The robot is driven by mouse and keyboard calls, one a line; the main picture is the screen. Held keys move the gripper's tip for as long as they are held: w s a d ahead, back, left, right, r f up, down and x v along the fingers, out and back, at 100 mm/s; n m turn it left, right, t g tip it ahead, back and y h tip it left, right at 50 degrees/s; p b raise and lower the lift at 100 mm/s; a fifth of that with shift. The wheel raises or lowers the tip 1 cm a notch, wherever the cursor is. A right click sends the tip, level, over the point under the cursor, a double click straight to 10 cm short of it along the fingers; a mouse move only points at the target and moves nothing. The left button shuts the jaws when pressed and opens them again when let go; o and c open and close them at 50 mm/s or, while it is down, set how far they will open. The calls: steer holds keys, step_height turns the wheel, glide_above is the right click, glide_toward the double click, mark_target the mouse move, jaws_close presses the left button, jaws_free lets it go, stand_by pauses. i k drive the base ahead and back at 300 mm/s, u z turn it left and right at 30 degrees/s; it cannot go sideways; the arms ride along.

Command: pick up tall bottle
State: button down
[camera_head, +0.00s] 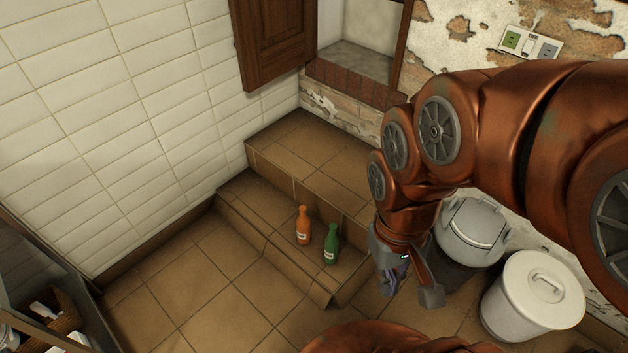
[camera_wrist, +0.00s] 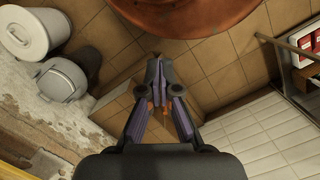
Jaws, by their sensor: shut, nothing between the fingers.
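Two bottles stand upright side by side on the low tiled step: an orange bottle (camera_head: 303,228) on the left and a green bottle (camera_head: 331,246) on the right. Both have a pale label. They look close in height, and I cannot tell which one is the tall bottle. My gripper (camera_head: 405,290) hangs to the right of the green bottle, apart from both. In the wrist view my gripper (camera_wrist: 157,66) is shut and empty, its fingertips together. Small orange patches show between the fingers there, but I cannot tell what they are.
A grey lidded bin (camera_head: 472,232) and a white lidded bin (camera_head: 533,298) stand to the right, behind and beside my gripper. A higher tiled step (camera_head: 310,150) rises behind the bottles. The white tiled wall (camera_head: 120,120) is at left. The floor (camera_head: 190,290) left of the step is clear.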

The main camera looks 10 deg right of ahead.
mark_target(332, 241)
steer(key=k, duration=0.6)
steer(key=u, duration=0.85)
steer(key=i, duration=1.05)
steer(key=z, duration=0.3)
